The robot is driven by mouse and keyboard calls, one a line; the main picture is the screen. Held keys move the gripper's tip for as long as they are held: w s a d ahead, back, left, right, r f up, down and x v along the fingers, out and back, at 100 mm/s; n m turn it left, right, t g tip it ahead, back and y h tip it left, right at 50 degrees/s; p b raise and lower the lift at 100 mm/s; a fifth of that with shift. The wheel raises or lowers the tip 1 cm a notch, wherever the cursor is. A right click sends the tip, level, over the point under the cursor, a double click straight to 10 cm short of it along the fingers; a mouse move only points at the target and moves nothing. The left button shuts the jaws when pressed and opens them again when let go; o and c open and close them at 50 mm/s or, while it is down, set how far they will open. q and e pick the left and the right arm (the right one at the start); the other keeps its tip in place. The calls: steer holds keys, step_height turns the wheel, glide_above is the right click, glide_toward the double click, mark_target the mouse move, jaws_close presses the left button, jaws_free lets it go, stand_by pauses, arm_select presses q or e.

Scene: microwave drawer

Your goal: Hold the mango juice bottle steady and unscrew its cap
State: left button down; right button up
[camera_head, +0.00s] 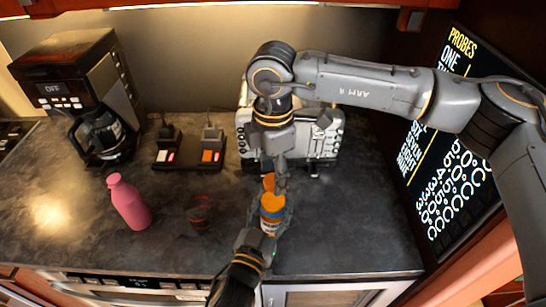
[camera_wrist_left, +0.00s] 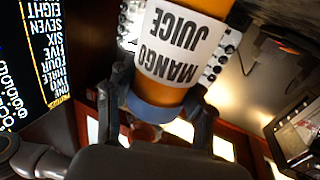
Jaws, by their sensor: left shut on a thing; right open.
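In the left wrist view the bottle (camera_wrist_left: 178,55) is close, with a white label whose text is upside down and a blue band between the fingers. My left gripper (camera_wrist_left: 158,112) is shut on it; in the head view this gripper (camera_head: 268,225) is small and partly hidden. My right gripper (camera_head: 281,188) is open, pointing down at the bottle from behind. A small orange patch shows beside its fingers; I cannot tell whether it is the cap.
A silver appliance (camera_head: 325,140) stands behind the grippers. A pink bottle (camera_head: 128,203) and a dark glass (camera_head: 199,213) stand to the left. The counter (camera_head: 350,225) is clear at right.

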steer(key=shift+f, duration=0.45)
